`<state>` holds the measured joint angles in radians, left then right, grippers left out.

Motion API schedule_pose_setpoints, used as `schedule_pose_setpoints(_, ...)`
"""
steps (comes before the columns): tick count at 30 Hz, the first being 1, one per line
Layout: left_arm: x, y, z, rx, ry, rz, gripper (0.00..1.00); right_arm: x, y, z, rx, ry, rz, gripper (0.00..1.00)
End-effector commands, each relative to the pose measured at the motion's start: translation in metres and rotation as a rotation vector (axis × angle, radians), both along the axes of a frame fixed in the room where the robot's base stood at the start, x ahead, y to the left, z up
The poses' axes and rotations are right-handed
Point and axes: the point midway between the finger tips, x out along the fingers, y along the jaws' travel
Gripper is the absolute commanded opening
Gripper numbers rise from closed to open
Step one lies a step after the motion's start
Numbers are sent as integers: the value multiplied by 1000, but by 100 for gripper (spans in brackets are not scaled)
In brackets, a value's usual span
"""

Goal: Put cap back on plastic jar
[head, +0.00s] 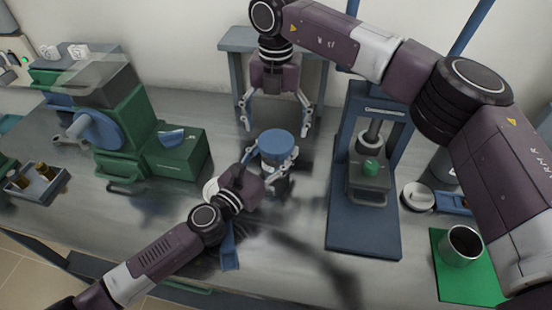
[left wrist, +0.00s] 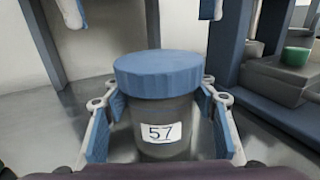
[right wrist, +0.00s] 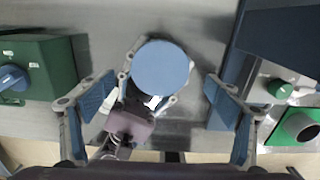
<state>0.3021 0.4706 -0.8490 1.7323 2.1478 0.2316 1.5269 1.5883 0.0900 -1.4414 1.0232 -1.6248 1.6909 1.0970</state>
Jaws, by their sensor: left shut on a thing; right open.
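The plastic jar (left wrist: 165,120) is grey with a white label reading 57. The blue cap (head: 276,143) sits on top of the jar; it also shows in the left wrist view (left wrist: 158,74) and from above in the right wrist view (right wrist: 160,67). My left gripper (head: 270,165) is shut around the jar's body, a finger on each side. My right gripper (head: 277,125) is open and points down, above and behind the cap. In the right wrist view its fingers (right wrist: 160,105) stand wide apart, clear of the cap on both sides.
A blue press (head: 365,220) stands right of the jar, with a green piece on it. A green machine (head: 120,120) stands at left. A metal cup (head: 462,246) is on a green mat (head: 450,285) at right. A blue-grey stand (head: 240,40) is behind my right gripper.

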Motion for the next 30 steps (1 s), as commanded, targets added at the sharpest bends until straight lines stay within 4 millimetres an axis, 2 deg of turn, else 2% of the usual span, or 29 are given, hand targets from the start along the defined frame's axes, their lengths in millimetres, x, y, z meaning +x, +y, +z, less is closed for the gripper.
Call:
schedule_pose_setpoints(3,0,0,0,0,0,0,0,1,1,28,0,-3,0,83)
schedule_pose_setpoints(10,0,0,0,0,0,0,0,1,0,66,0,-2,-2,83)
schedule_pose_setpoints(15,0,0,0,0,0,0,0,0,0,77,0,1,0,83)
schedule_pose_setpoints(23,0,0,0,0,0,0,0,0,0,78,0,1,0,83)
schedule_pose_setpoints(24,0,0,0,0,0,0,54,0,0,78,0,1,0,83)
schedule_pose_setpoints(29,0,0,0,0,0,0,72,0,0,78,0,1,0,83)
schedule_pose_setpoints(30,0,0,0,0,0,0,73,0,0,78,0,1,-1,83)
